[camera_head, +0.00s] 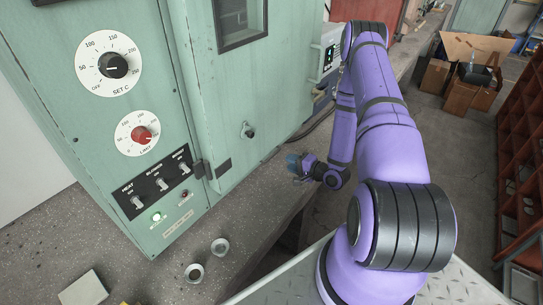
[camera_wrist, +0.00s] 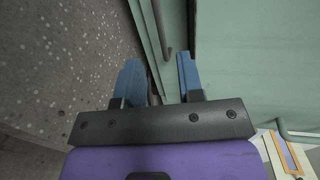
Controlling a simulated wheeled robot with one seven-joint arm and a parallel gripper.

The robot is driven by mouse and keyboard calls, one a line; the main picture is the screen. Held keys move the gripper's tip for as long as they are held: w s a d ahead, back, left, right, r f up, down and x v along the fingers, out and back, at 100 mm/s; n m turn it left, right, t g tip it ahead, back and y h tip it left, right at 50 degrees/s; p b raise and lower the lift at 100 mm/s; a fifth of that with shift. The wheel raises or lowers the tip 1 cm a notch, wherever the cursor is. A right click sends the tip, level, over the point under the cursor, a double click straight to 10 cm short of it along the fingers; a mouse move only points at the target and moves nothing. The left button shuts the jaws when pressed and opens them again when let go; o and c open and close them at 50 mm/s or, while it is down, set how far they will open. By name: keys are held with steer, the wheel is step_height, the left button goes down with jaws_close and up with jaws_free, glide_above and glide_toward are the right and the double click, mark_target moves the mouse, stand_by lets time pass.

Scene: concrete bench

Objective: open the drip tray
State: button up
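No part in either view shows clearly as the drip tray. The green oven cabinet (camera_head: 65,45) stands on the speckled concrete bench (camera_head: 120,225) in the head view. Its green door (camera_head: 215,95) has a window and a small dark knob (camera_head: 248,131). My gripper (camera_head: 296,161) is beyond the door, low near the bench, small in this view. In the wrist view my gripper (camera_wrist: 159,75) has two blue fingers apart, with nothing clearly held. Green panels (camera_wrist: 250,60) lie beyond and right of the fingers, and a thin rod-like part (camera_wrist: 160,25) shows between them.
Control dials and a switch panel (camera_head: 157,182) face the front. A grey device (camera_head: 329,57) stands behind my gripper. Cardboard boxes (camera_head: 462,97) and a red-brown shelf (camera_head: 518,150) are at right; floor between is clear.

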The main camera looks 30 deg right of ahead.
mark_target(271, 157)
steer(key=x, duration=1)
jaws_close()
